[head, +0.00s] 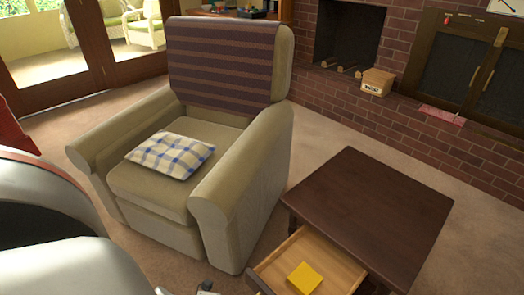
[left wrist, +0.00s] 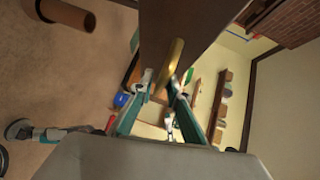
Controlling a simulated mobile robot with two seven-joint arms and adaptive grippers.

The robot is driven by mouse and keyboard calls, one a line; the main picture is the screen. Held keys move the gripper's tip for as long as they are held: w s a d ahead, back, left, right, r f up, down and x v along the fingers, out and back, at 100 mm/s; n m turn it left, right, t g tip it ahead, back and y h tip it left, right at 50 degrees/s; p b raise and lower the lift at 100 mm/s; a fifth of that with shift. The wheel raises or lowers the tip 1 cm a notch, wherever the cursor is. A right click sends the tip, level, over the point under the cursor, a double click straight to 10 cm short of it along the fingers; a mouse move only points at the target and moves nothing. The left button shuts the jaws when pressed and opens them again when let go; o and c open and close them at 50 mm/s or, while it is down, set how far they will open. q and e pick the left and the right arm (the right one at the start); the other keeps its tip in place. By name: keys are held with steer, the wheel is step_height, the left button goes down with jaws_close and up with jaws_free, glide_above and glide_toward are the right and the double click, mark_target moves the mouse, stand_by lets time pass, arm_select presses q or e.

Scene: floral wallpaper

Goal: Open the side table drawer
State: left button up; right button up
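The dark wooden side table (head: 370,210) stands right of the armchair. Its drawer (head: 345,272) is pulled out at the front, with a yellow square block (head: 304,278) lying inside. In the left wrist view the brass drawer handle (left wrist: 176,60) stands out from the dark drawer front (left wrist: 180,22). My left gripper (left wrist: 162,84) has its teal fingers closed in on both sides of the handle. In the head view only a bit of the left gripper (head: 206,288) shows at the bottom edge. What looks like my right gripper (left wrist: 22,130) shows small at the left wrist view's left edge; its fingers are unclear.
A beige armchair (head: 250,190) with a checked cushion (head: 171,155) stands close to the table's left. A brick fireplace (head: 420,125) with a small box (head: 377,82) is behind. Carpet (head: 330,140) is clear between table and hearth.

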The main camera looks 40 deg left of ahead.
arm_select(q)
steer(key=v, duration=1.2)
steer(key=shift+r, duration=0.1)
